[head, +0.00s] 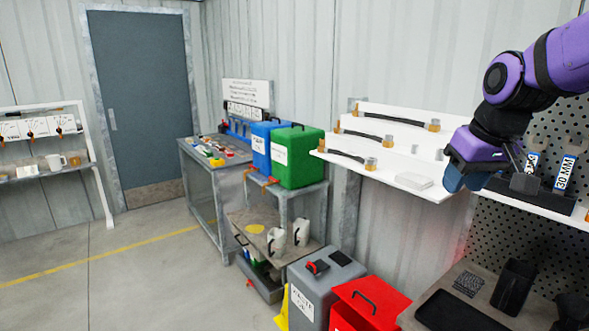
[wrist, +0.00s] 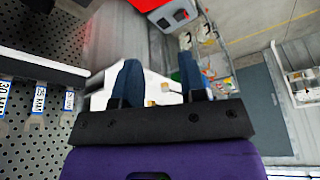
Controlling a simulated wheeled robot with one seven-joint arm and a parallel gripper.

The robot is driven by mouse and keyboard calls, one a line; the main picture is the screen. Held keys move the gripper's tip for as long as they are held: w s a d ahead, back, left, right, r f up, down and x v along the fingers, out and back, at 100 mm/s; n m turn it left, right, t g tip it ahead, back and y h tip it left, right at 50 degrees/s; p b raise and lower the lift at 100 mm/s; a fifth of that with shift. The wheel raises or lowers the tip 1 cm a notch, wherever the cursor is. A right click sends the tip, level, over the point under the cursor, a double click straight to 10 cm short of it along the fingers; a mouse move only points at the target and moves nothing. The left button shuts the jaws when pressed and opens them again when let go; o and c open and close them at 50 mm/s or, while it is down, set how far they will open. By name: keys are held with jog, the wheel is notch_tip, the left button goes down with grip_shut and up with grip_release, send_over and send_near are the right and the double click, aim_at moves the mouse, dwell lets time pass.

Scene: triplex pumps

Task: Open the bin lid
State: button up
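A red bin (head: 365,304) with a dark handle on its lid stands at the bottom of the head view, and its lid looks shut. A grey bin (head: 322,285) labelled as waste stands left of it, with a small red and black item on its lid. In the wrist view, a red lid (wrist: 146,4) and the grey bin (wrist: 172,15) show at the top. My gripper (head: 508,172) is up at the right, above and to the right of the bins. Its two fingers (wrist: 158,82) are apart in the wrist view with nothing between them.
White shelves (head: 385,150) with hoses stand behind the bins. Blue (head: 262,143) and green (head: 298,157) containers stand on a rack further left. A bench with black trays (head: 462,312) is at the right, below a pegboard. The floor (head: 150,270) at the left is clear.

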jog(key=s+d+m+t, duration=0.1)
jog(key=s, duration=1.5)
jog(key=w+n+g+h, duration=0.1)
jog(key=w, duration=1.5)
jog(key=w+a+f+n+g, duration=0.1)
jog(key=w+f, duration=0.4)
jog(key=w, duration=0.4)
jog(key=w+a+f+n+g, duration=0.1)
jog(key=w+f+n, duration=0.1)
jog(key=w+f, duration=0.5)
jog(key=w+f+n+g, duration=0.1)
jog(key=w+f, duration=1.2)
jog(key=f, duration=0.1)
jog(key=shift+n+g+y, duration=0.6)
jog(key=shift+n+g, duration=0.2)
jog(key=shift+g, duration=0.1)
jog(key=w+f, duration=0.1)
jog(key=f, duration=1)
jog(key=w+a+f, duration=0.1)
jog(key=f, duration=1)
jog(key=w+a+f, duration=0.1)
jog(key=w+f, duration=0.1)
jog(key=f, duration=0.9)
jog(key=shift+a, duration=0.2)
jog(key=shift+c, duration=0.2)
